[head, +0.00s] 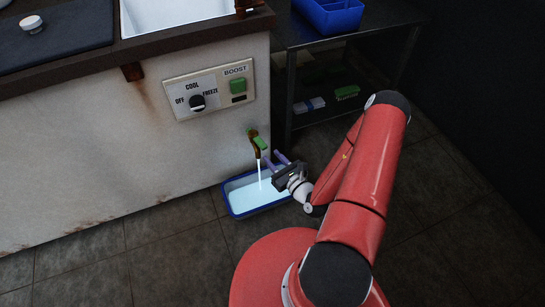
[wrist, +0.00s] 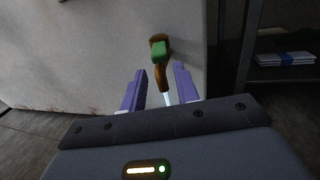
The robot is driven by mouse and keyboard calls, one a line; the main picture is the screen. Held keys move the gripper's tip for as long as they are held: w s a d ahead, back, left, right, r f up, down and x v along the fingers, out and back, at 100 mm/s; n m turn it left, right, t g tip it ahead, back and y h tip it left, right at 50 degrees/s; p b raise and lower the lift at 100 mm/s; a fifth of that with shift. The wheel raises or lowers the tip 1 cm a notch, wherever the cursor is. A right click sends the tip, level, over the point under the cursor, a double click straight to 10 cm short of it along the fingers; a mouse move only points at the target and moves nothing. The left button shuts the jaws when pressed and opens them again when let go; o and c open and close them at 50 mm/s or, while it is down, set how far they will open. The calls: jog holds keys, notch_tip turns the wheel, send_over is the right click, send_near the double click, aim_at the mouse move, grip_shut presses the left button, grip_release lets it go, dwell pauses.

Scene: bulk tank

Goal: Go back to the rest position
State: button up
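My gripper (head: 283,162) is at the end of my red arm, just right of the tap, with its purple fingers pointing toward it. In the wrist view my gripper (wrist: 158,86) is open, with a clear gap between its fingers and nothing held. The brown tap with a green handle (head: 258,143) sticks out of the tank's front wall. It also shows in the wrist view (wrist: 160,62), beyond and between the fingertips. A pale stream runs from its spout into a blue tub (head: 232,211) on the floor, which holds pale liquid.
The tank (head: 90,150) fills the left side. Its control panel (head: 210,88) has a COOL knob (head: 197,103) and a green BOOST button (head: 237,86). A dark metal shelf (head: 289,90) with a blue bin (head: 330,15) stands behind. Tiled floor (head: 450,235) is free at right.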

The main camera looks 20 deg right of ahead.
dwell(0.3)
jog(key=s+a+r+n+g+y, duration=0.2)
jog(key=a+r+n+g+y, duration=0.4)
jog(key=r+n, duration=0.25)
jog(key=s+a+r+n+g+y, duration=0.2)
jog(key=a+r+n+g+y, duration=0.35)
jog(key=r+n, duration=0.35)
jog(key=s+a+r+n+g+h, duration=0.4)
jog(key=s+r+n+g+h, duration=0.1)
jog(key=s+r+n+g, duration=0.3)
jog(key=s+d+r+n+t+h, duration=0.7)
jog(key=s+d+r+h, duration=0.2)
jog(key=r+h, duration=0.2)
jog(key=shift+s+d+r+t, duration=0.15)
jog(key=shift+d+r+t, duration=0.1)
jog(key=shift+d+t, duration=0.1)
jog(key=shift+h, duration=0.25)
